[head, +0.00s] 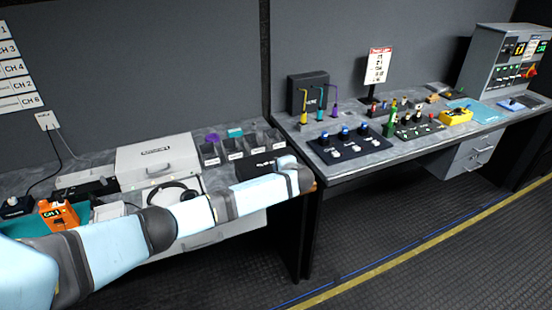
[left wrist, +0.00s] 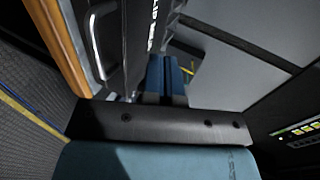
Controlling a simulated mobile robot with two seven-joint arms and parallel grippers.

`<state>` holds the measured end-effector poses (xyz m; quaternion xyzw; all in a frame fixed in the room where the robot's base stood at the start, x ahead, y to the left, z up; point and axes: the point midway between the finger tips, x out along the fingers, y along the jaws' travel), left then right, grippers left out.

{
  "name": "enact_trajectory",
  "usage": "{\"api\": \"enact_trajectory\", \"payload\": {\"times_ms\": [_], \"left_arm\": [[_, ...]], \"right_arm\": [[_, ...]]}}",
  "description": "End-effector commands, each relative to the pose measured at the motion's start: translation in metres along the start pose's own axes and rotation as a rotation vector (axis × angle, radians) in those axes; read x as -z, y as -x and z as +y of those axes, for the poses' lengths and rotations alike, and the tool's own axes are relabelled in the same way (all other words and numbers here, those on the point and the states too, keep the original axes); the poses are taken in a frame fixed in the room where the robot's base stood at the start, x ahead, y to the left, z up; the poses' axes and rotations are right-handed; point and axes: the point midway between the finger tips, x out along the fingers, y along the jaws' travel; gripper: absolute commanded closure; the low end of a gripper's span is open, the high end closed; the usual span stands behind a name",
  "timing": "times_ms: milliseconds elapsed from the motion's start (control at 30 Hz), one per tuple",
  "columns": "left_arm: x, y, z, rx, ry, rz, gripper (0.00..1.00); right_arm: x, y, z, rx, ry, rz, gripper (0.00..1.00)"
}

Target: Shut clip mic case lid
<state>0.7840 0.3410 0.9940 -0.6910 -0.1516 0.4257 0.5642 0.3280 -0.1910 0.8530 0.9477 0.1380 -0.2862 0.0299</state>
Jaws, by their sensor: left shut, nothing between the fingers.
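The clip mic case (head: 255,165) is dark with pale lettering and lies near the right end of the left-hand bench. My left arm crosses in front of it and hides part of it. In the left wrist view the case's dark lettered surface (left wrist: 150,32) fills the upper middle, with a pale handle or latch to its left. My left gripper (left wrist: 166,68) is shut and empty, its fingers close beside the lettered surface. I cannot tell whether they touch. The lid's exact angle is hard to tell. My right gripper is not in view.
A white case (head: 158,160), headphones (head: 174,192) and small labelled bins (head: 232,149) share the bench. An orange CH 1 unit (head: 58,213) stands at its left. The right-hand desk holds a dark button panel (head: 345,145). The floor in front is clear.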

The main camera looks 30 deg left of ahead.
Motion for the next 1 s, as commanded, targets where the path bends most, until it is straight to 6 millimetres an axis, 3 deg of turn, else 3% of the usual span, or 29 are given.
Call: {"api": "enact_trajectory", "payload": {"times_ms": [33, 100, 400, 1000], "left_arm": [[0.0, -0.002, 0.016, 0.036, -0.002, 0.0, 1.0], [0.0, -0.001, 0.025, 0.088, -0.001, -0.001, 1.0], [-0.001, -0.003, 0.052, 0.174, 0.001, -0.002, 1.0], [0.0, -0.003, 0.06, 0.172, 0.0, -0.002, 1.0]], "right_arm": [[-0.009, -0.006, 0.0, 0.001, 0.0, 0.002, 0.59], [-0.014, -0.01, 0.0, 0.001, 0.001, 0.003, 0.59], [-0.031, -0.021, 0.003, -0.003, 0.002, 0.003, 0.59], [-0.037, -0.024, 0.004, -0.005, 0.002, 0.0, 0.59]]}}
